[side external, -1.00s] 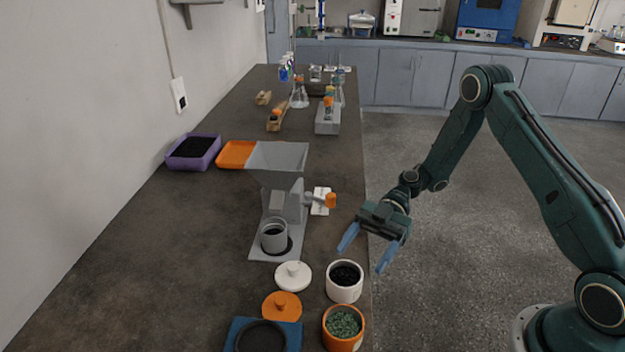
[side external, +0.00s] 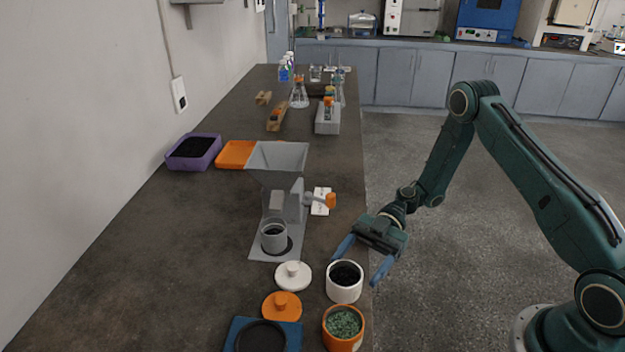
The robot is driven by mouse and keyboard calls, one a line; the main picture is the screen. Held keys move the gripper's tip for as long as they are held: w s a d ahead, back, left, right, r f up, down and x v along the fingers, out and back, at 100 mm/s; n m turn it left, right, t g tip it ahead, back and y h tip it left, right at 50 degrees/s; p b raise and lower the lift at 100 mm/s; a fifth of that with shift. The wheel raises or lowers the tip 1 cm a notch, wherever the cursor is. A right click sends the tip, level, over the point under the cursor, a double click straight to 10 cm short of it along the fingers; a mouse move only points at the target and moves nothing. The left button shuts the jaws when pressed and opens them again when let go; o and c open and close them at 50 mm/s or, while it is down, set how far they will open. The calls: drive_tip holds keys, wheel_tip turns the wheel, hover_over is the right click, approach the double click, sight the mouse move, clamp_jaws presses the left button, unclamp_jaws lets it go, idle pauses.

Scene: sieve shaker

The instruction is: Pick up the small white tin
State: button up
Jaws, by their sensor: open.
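The small white tin (side external: 344,290) stands upright and open near the right edge of the bench, with dark contents inside. A white lid with a knob (side external: 293,275) lies on the bench just to its left. My gripper (side external: 357,264) is open and empty, with its two blue fingers pointing down and towards the tin. In the picture the left finger is above the tin's rim and the right finger is to the right of it. I cannot tell how far the fingers are from the tin in depth.
An orange tin with green granules (side external: 343,328) stands close in front of the white tin. An orange lid (side external: 281,306) and a blue square base (side external: 238,330) lie to its left. A hopper device (side external: 279,198) with a grey cup (side external: 274,236) stands behind.

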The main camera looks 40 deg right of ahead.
sight(353, 271)
drive_tip(key=shift+x, duration=2.7)
drive_tip(key=c, duration=0.8)
drive_tip(key=shift+r, duration=0.1)
wheel_tip(353, 271, up, 10)
